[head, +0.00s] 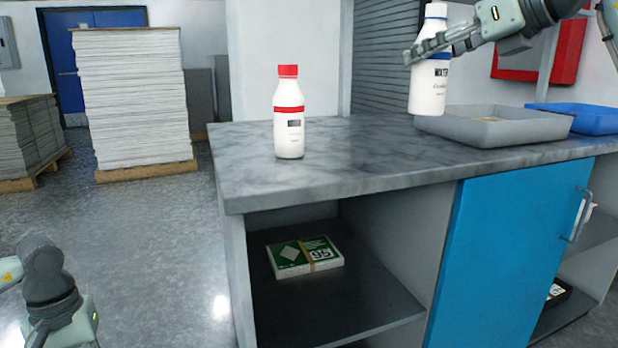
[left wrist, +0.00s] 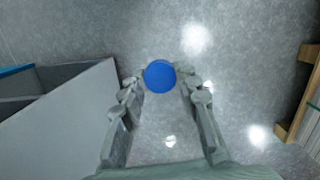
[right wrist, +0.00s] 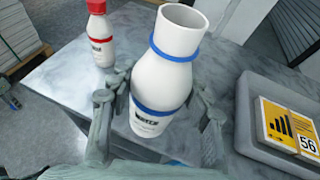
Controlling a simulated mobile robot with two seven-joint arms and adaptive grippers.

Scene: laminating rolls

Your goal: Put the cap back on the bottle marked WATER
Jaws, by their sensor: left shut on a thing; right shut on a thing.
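The white WATER bottle (head: 428,98) is upright in the head view, with my right gripper (head: 432,50) shut around it. It is above the counter near the grey tray. The right wrist view shows the bottle (right wrist: 165,85) with blue bands and an open neck, between the fingers of my right gripper (right wrist: 160,92). In the left wrist view the blue cap (left wrist: 160,75) is held between the fingertips of my left gripper (left wrist: 161,78), over the floor. In the head view only part of my left arm shows at the lower left; the cap is not seen there.
A second white bottle (head: 289,130) with a red cap stands on the marbled counter (head: 340,160). A grey tray (head: 470,133) and a blue tray (head: 598,122) are at the right. A green packet (head: 304,257) lies on the shelf below. The counter's middle is clear.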

